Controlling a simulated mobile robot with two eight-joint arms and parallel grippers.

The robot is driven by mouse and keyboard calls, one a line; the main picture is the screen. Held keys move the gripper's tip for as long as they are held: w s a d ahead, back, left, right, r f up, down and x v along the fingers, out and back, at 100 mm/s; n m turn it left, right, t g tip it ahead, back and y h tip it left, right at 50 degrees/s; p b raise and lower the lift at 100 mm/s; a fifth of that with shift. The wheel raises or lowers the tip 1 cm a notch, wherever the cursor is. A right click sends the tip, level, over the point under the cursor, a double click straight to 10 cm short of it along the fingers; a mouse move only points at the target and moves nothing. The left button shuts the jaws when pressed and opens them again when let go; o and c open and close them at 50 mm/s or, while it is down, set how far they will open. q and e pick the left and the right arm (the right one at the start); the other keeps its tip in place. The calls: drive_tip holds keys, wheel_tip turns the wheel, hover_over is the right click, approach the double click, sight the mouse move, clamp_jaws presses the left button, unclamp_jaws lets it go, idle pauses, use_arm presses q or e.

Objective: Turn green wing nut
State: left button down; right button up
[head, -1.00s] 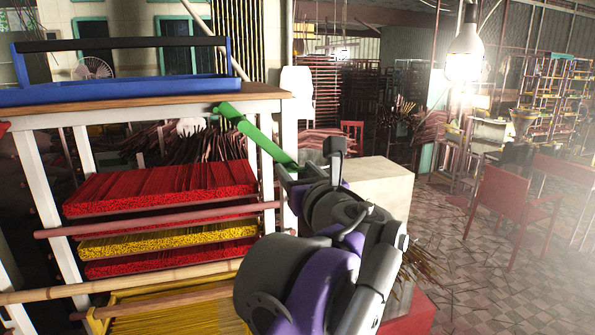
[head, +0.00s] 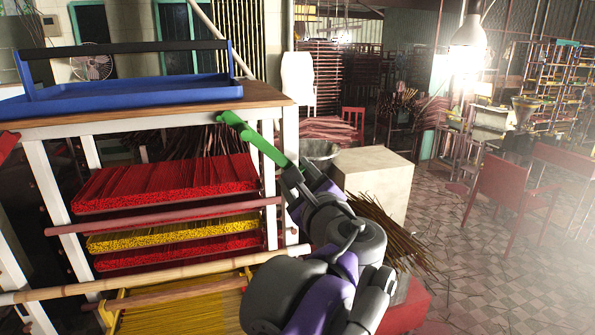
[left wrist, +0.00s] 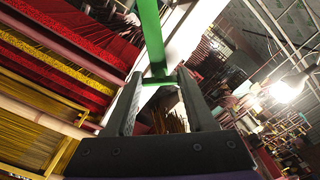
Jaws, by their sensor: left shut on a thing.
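A long, straight green bar-like tool (head: 262,146) with a forked or hooked far end shows in the head view. My left gripper (head: 291,175) is shut on its near end, and the tool slants up and left past the wooden rack's right corner. In the left wrist view the same green tool (left wrist: 152,38) rises from between the fingertips (left wrist: 160,80), with a short green crosspiece at the jaws. I make out no green wing nut in either view. My right gripper is not in view.
A white-legged rack (head: 285,99) on the left carries a blue tray (head: 130,97) on top and red and yellow incense bundles (head: 165,183) below. A metal bowl (head: 322,150) and a pale block (head: 372,180) stand behind my arm.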

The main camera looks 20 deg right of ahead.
use_arm(q)
drive_tip(key=n, duration=1.1)
drive_tip(key=shift+a+f, duration=0.1)
drive_tip(key=shift+f, duration=0.1)
drive_tip(key=shift+n, duration=0.3)
drive_tip(key=shift+c, duration=1.2)
unclamp_jaws()
drive_tip(key=shift+s, duration=0.1)
drive_tip(key=s+b, duration=0.1)
drive_tip(key=s, duration=0.9)
drive_tip(key=shift+s+d, duration=0.2)
drive_tip(key=shift+s, duration=0.15)
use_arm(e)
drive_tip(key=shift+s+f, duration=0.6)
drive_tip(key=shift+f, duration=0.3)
